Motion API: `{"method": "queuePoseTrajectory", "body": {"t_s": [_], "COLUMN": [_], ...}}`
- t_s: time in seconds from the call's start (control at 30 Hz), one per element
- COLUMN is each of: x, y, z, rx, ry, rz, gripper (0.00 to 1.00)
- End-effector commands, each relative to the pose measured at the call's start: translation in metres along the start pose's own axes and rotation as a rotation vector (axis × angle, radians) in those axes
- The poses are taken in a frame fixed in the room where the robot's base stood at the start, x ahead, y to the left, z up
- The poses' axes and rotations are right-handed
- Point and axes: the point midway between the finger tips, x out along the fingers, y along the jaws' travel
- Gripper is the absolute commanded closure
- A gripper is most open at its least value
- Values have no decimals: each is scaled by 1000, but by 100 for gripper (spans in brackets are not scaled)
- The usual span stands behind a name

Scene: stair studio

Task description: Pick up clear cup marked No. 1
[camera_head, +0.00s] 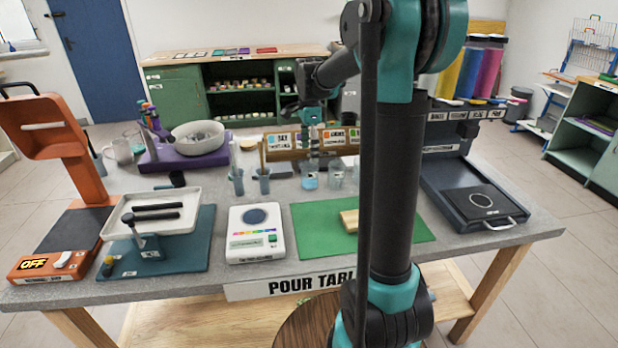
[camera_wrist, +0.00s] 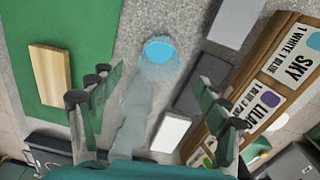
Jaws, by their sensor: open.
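Several clear cups stand together on the grey table. One holds blue liquid (camera_head: 310,179); in the wrist view this blue-filled cup (camera_wrist: 160,54) is beyond my fingertips. A clear cup (camera_head: 336,178) stands to its right, and in the wrist view clear cup shapes (camera_wrist: 133,105) overlap between my fingers, nearer the left one. No cup number is readable, so I cannot tell which is No. 1. My gripper (camera_wrist: 150,95) is open above the cups, with nothing clearly held. In the head view my gripper (camera_head: 310,143) is small and partly merges with the rack behind.
A green mat (camera_head: 310,220) with a wooden block (camera_head: 349,220) lies in front. A wooden sign rack (camera_head: 282,150) stands close behind the cups. Blue-grey cups (camera_head: 264,180) stand left. A white scale-like device (camera_head: 256,240) is at front. My arm hides part of the table.

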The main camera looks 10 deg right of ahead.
Motion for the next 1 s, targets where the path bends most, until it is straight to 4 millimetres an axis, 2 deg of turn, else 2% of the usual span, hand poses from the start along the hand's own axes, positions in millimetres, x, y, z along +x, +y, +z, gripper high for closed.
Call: {"method": "queuePoseTrajectory", "body": {"t_s": [0.1, 0.23, 0.47, 0.8, 1.0], "x": [24, 43, 57, 100, 106], "y": [0, 0, 0, 0, 0], "z": [0, 0, 0, 0, 0], "rx": [0, 0, -1, -1, -1], "ry": [0, 0, 0, 0, 0], "rz": [0, 0, 0, 0, 0], "gripper": [24, 24, 24, 24, 24]}}
